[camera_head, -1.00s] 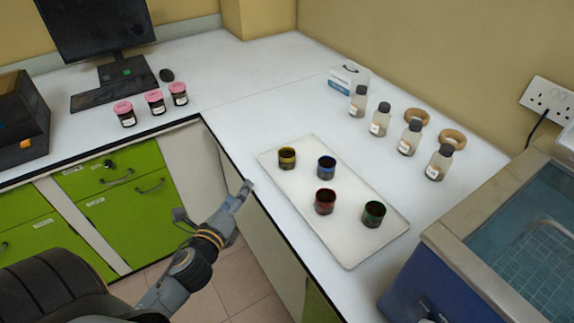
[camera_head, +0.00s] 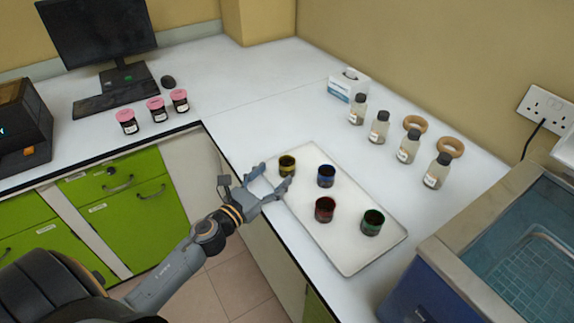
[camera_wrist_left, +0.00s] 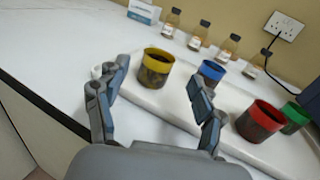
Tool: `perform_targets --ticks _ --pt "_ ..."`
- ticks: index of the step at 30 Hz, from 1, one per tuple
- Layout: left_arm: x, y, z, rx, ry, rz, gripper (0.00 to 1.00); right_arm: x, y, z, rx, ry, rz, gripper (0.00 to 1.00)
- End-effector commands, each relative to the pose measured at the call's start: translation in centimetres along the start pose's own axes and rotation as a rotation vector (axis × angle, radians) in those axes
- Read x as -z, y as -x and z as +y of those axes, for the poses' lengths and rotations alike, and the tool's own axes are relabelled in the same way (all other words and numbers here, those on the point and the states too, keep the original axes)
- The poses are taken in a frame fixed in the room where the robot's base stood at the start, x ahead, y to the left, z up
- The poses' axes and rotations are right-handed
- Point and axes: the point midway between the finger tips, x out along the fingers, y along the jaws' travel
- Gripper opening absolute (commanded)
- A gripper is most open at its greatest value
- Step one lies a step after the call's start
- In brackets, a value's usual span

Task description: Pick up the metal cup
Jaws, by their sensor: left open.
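Several small metal cups with coloured rims stand on a white tray (camera_head: 352,262). They are a yellow cup (camera_head: 287,166), a blue cup (camera_head: 326,175), a red cup (camera_head: 324,209) and a green cup (camera_head: 372,222). My left gripper (camera_head: 272,178) is open and empty at the tray's left edge, close to the yellow cup. In the left wrist view the yellow cup (camera_wrist_left: 156,68) stands upright just beyond and between the spread fingers. The blue cup (camera_wrist_left: 212,71) is partly behind the right finger there. My right gripper is not in view.
Several capped bottles (camera_head: 408,146) and two tan rings (camera_head: 451,147) stand behind the tray. A blue bath unit (camera_head: 435,275) stands at the right. Pink-lidded jars (camera_head: 156,109) stand at the left. The counter between jars and tray is clear.

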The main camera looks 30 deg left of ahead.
Motion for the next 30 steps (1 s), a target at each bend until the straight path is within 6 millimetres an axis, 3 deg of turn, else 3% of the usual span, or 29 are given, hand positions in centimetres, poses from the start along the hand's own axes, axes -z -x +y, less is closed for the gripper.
perform_targets --ticks 5,15,24,26,30 --pt "-0.1 -1.0 0.0 0.000 0.002 0.000 0.69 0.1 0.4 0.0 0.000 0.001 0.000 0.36" --pt "-0.2 -5.3 0.1 -0.001 0.004 -0.001 0.69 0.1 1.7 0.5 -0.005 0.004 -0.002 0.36" --pt "0.0 -5.8 0.1 0.000 0.003 0.001 0.69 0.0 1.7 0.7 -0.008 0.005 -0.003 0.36" --pt "0.0 -5.8 0.1 0.000 0.003 0.001 0.61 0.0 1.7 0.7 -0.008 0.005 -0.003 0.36" --pt "0.0 -5.8 0.1 0.000 0.002 0.001 0.32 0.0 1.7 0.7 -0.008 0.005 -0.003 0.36"
